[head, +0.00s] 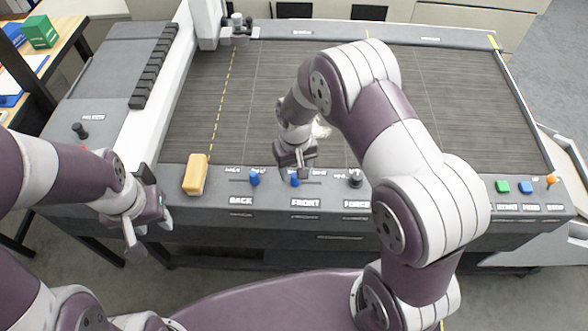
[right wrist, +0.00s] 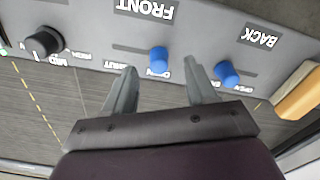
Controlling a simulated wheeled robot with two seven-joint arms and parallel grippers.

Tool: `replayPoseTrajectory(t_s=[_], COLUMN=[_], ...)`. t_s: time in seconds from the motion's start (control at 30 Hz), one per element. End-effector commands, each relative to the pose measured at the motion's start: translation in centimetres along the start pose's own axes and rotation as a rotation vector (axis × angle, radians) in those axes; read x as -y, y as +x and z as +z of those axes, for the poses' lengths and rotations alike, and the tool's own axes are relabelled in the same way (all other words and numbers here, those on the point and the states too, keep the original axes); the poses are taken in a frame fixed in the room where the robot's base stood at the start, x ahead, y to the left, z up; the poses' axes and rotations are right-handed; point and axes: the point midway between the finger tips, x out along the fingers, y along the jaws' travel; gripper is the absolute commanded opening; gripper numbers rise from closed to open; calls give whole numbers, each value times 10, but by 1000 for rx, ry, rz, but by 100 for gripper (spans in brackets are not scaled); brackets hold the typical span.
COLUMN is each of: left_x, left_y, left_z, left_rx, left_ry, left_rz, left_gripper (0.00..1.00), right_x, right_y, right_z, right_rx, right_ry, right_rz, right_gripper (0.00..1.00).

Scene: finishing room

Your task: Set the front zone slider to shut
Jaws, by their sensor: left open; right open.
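The front zone slider (head: 295,180) is a blue knob in a slot on the grey panel, above the FRONT label. In the right wrist view the same blue knob (right wrist: 158,60) stands at the slot's OPEN end; the slot runs left toward SHUT. My right gripper (head: 297,160) is open just behind the knob. In its wrist view the spread fingers (right wrist: 160,68) flank the knob, with no contact visible. My left gripper (head: 150,222) is open and empty at the panel's front left edge, far from the slider.
The similar BACK slider knob (head: 254,177) is to the left, with a yellow block (head: 195,175) beyond it. The black FORCE knob (head: 355,180) is to the right. Green (head: 503,187) and blue buttons sit farther right. The dark slatted bed (head: 220,110) lies behind the panel.

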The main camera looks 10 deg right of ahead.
Motion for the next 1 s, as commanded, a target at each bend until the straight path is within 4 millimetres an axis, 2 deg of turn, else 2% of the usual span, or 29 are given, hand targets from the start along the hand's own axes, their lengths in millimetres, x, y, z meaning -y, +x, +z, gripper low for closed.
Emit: replayPoseTrajectory(t_s=[0.1, 0.23, 0.4, 0.6, 0.63, 0.7, 0.8, 0.93, 1.0], left_x=[0, 0, 0, 0, 0, 0, 0, 0, 0], left_y=[-8, -10, -11, -10, -10, -10, -10, -11, -12], left_z=[-1, -2, -2, -2, -2, -2, -2, -2, -2], left_rx=[0, 0, 0, 0, 0, 0, 0, 0, 0], left_ry=[0, 0, 0, 0, 0, 0, 0, 0, 0], left_rz=[0, 0, 0, 0, 0, 0, 0, 0, 0], left_gripper=[43, 43, 43, 43, 43, 43, 43, 43, 43], right_x=[0, 0, 0, 0, 0, 0, 0, -2, -9], right_y=[22, 38, 46, 46, 46, 46, 46, 45, 45], right_z=[1, 0, 0, 0, 0, 0, -1, 0, 2], right_rx=[3, 1, -1, -2, -2, -2, -2, -2, -2], right_ry=[0, 0, 0, 0, 0, 0, 0, 1, 5], right_rz=[0, 0, 0, 0, 0, 0, 0, 0, 0], right_gripper=[56, 56, 56, 56, 50, 27, 0, 0, 0])
